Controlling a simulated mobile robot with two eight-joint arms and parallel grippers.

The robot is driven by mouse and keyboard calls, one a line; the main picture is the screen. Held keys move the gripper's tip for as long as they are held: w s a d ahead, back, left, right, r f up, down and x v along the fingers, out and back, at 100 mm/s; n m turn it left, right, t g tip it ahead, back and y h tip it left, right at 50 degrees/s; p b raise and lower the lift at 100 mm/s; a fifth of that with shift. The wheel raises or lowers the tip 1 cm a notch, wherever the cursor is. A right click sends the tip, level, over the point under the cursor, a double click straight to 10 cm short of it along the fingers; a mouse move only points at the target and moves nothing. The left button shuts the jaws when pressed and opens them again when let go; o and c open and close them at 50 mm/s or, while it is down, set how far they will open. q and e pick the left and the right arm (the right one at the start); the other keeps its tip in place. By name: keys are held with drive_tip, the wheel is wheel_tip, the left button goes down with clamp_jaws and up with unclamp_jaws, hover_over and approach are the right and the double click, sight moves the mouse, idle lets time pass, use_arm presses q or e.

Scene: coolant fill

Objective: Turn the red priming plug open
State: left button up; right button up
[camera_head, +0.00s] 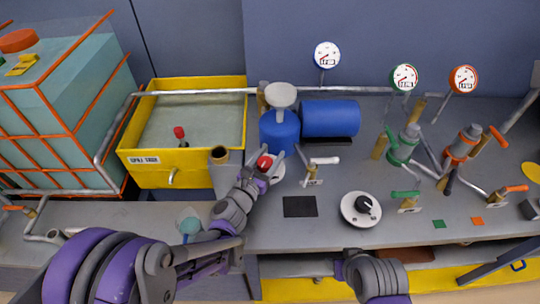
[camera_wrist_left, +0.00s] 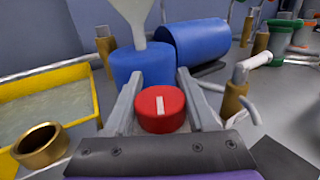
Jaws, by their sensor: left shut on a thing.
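The red priming plug (camera_wrist_left: 161,109) is a round red cap with a white bar mark on top, in front of the blue pump body (camera_wrist_left: 143,66). In the head view the plug (camera_head: 264,162) shows beside the blue upright pump (camera_head: 279,131). My left gripper (camera_wrist_left: 160,104) has one finger on each side of the plug and is shut on it. The white bar points roughly away from the wrist in the left wrist view. The plug's lower part is hidden. Part of my right arm (camera_head: 372,274) shows at the bottom; its gripper is not clearly visible.
A yellow spill tank (camera_head: 153,179) stands to the left, with a brass-rimmed pipe (camera_head: 219,155) beside it. A white-handled valve (camera_head: 323,161), a black-knobbed dial (camera_head: 362,209) and green and orange valves stand to the right. A grey pipe runs behind.

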use_arm(q)
drive_tip(key=shift+s+d+f+m+g+h+b, duration=0.1)
drive_tip(key=shift+m+g+h+b, duration=0.4)
drive_tip(key=shift+m+h+b, duration=0.15)
drive_tip(key=shift+s+d+f+m+g+h+b, duration=0.1)
drive_tip(key=shift+m+g+h+b, duration=0.4)
drive_tip(key=shift+h, duration=0.25)
drive_tip(key=shift+s+d+r+m+g+h+b, duration=0.1)
drive_tip(key=shift+m+g+h+b, duration=0.1)
drive_tip(key=shift+m+g+h, duration=0.4)
drive_tip(key=shift+s+d+m+g+h+b, duration=0.1)
drive_tip(key=shift+m+g+h+b, duration=0.1)
drive_tip(key=shift+m+g+h, duration=0.35)
drive_tip(key=shift+s+d+r+m+g+h+b, duration=0.1)
drive_tip(key=shift+s+d+m+g+h+b, duration=0.1)
drive_tip(key=shift+m+g+h, duration=0.6)
drive_tip(key=shift+s+d+m+g+h+b, duration=0.15)
drive_tip(key=shift+m+g+h, duration=0.25)
drive_tip(key=shift+g, duration=0.65)
drive_tip(key=o, duration=1.4)
drive_tip(key=shift+c, duration=0.2)
drive_tip(key=shift+a, duration=0.1)
drive_tip(key=v, duration=1)
drive_tip(key=shift+a, duration=0.35)
drive_tip(key=shift+s, duration=0.2)
